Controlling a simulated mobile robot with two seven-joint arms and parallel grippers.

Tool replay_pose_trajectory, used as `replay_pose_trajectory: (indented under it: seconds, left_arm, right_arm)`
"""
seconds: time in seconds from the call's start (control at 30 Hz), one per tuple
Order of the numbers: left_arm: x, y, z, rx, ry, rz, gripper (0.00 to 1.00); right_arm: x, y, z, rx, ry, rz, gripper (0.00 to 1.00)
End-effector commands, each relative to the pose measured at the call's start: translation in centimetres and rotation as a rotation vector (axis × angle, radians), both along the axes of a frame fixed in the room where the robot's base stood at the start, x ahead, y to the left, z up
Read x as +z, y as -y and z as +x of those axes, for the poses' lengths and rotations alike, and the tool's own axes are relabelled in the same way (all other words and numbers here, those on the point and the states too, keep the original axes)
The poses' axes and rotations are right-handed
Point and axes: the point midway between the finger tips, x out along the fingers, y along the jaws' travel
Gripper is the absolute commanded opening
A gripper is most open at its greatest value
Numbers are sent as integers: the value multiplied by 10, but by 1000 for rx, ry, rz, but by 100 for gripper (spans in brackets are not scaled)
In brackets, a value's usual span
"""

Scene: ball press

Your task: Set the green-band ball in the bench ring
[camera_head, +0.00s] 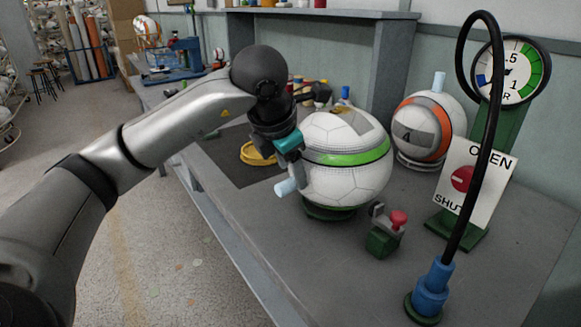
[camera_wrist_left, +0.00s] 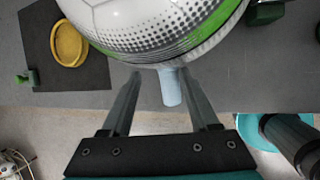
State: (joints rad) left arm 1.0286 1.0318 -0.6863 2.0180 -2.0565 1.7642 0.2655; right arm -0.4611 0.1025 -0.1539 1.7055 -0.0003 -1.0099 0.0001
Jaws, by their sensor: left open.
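The green-band ball (camera_head: 346,180) is white with a green stripe and rests on a dark green ring-shaped base (camera_head: 330,211) on the bench. A pale blue peg (camera_head: 287,187) sticks out from its near left side. My left gripper (camera_head: 290,165) is at the ball's left side, partly hidden by its own wrist. In the left wrist view its open fingers (camera_wrist_left: 160,95) stand on either side of the peg (camera_wrist_left: 169,87), with gaps at both sides. The ball (camera_wrist_left: 145,35) fills the top of that view.
A yellow ring (camera_head: 256,153) lies on a dark mat (camera_head: 228,165) left of the ball. A ball with an orange band (camera_head: 424,128), a red-knobbed green block (camera_head: 386,230), an OPEN/SHUT sign (camera_head: 476,185), a gauge (camera_head: 512,70) and a black hose (camera_head: 487,130) stand right.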

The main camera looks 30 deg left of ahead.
Motion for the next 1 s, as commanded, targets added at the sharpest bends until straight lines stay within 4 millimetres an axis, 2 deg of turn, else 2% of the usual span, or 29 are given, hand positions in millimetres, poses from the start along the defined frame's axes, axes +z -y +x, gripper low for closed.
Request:
replay_pose_trajectory:
  seconds: [0.27,0.6,1.0]
  left_arm:
    - [5,0,1,-1,3,-1,61]
    - [48,4,-20,-1,5,-1,61]
    - [96,7,-45,0,3,0,61]
  right_arm:
    - [-1,1,-3,0,-1,0,50]
    - [-33,13,-17,4,-16,-17,50]
    - [-60,30,-37,7,-17,-34,50]
